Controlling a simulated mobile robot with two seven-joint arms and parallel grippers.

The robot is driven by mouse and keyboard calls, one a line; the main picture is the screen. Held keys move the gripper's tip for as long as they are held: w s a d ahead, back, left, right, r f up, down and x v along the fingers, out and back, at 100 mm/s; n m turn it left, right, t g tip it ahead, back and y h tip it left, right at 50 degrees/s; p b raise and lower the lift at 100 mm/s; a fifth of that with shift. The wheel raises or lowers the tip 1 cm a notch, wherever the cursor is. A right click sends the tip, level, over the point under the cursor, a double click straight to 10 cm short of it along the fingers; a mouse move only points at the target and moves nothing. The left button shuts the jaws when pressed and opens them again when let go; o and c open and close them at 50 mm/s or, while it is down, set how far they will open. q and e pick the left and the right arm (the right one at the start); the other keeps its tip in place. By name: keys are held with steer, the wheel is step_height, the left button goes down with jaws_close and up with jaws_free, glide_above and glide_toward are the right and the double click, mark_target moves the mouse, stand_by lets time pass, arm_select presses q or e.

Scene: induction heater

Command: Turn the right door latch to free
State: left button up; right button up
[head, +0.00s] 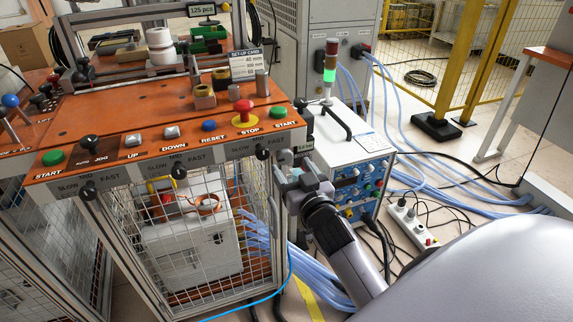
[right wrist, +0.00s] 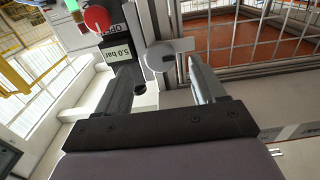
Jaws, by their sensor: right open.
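In the right wrist view a light grey latch (right wrist: 163,57) with a rounded body and a short tab sits on the frame post beside the mesh door. My right gripper (right wrist: 159,70) is open, with one finger on each side of the latch. I cannot tell whether either finger touches it. In the head view my right gripper (head: 288,190) is at the right front post of the machine, and its arm hides the latch. The wire mesh door (head: 190,245) stands below the orange control panel. My left gripper is not in view.
A red knob (right wrist: 96,18) and a "5.0 bar" label (right wrist: 117,51) are close to the left finger. A blue and white power unit (head: 352,165) stands right of my gripper. Light blue hoses (head: 315,275) and a power strip (head: 410,225) lie on the floor.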

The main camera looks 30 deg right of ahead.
mark_target(285, 159)
steer(key=shift+x, duration=1.65)
steer(key=c, duration=1)
steer(key=shift+c, duration=0.2)
